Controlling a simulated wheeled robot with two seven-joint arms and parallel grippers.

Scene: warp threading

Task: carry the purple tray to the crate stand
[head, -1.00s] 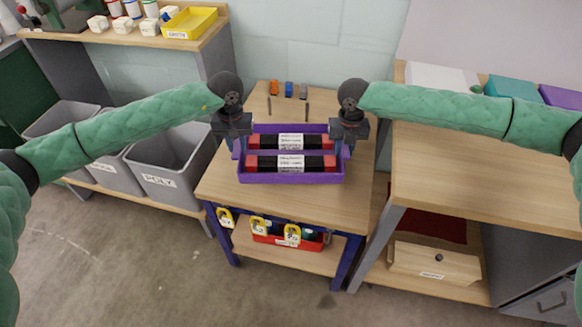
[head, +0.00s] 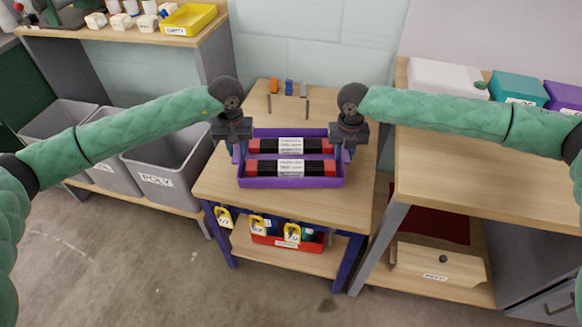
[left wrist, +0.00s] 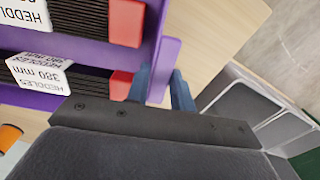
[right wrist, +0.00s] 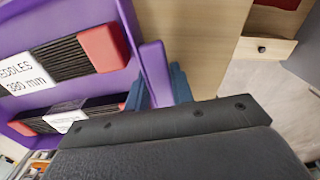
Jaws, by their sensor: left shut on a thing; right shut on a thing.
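The purple tray (head: 291,183) is over the small wooden table with blue legs, in the middle of the head view. It holds two black heddle bundles with red ends and white labels, a far one (head: 262,146) and a near one (head: 262,168). My left gripper (head: 238,152) is shut on the tray's left handle, which shows in the left wrist view (left wrist: 165,62). My right gripper (head: 345,152) is shut on the right handle, which shows in the right wrist view (right wrist: 155,72). Whether the tray touches the tabletop cannot be told. No crate stand can be made out for certain.
The small table (head: 217,185) has orange, blue and grey pieces at its back and a red bin (head: 272,241) on its lower shelf. Grey bins (head: 165,165) stand at left. A wooden bench (head: 470,165) with boxes stands close at right. Floor is clear in front.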

